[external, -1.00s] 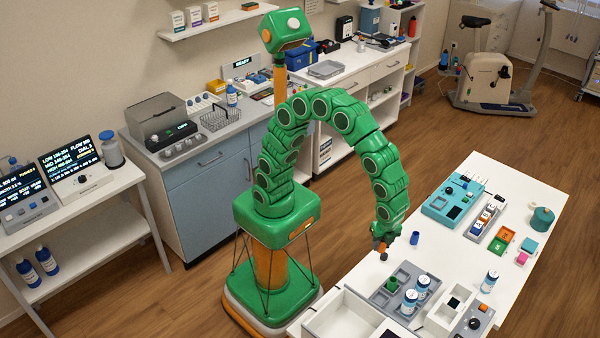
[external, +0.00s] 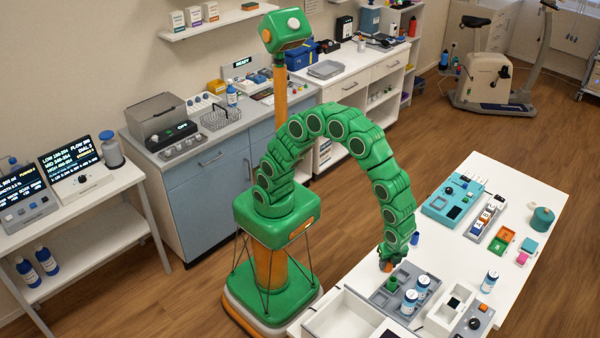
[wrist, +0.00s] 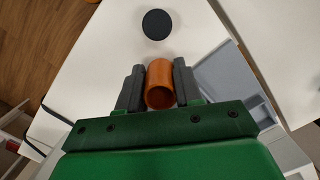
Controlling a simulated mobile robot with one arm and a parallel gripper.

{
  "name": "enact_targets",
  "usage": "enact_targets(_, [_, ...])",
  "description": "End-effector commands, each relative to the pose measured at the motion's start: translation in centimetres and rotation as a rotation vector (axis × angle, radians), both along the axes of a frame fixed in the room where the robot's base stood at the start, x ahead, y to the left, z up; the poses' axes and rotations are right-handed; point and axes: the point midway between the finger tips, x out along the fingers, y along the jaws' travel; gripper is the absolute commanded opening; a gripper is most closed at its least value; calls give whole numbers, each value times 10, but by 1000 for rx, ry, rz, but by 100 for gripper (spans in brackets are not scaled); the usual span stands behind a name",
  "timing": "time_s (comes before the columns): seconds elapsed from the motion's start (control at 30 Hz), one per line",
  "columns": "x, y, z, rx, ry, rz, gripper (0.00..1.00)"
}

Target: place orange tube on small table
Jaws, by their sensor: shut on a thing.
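My gripper (external: 386,266) is low over the near-left part of the white table (external: 467,252). Its dark fingers are shut on the orange tube, which shows clearly between them in the wrist view (wrist: 161,84), with its open end toward the camera. In the external view the tube is small and partly hidden by the fingers. I cannot tell whether it touches the surface below. A white stand with monitors (external: 125,178) is at the far left; which one is the small table is not clear.
A dark blue cylinder (external: 414,238) stands behind; a dark round top shows in the wrist view (wrist: 157,24). The table's middle is mostly clear.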

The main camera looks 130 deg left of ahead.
Motion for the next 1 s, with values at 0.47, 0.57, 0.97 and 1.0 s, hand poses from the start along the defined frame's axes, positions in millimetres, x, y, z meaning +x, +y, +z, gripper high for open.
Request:
enact_targets(0.47, [0, 0, -4, 1, 1, 0, 45])
enact_targets(0.57, [0, 0, -4, 1, 1, 0, 45])
enact_targets(0.97, [1, -1, 16, 0, 0, 0, 45])
enact_targets(1.0, [2, -2, 22, 0, -1, 0, 45])
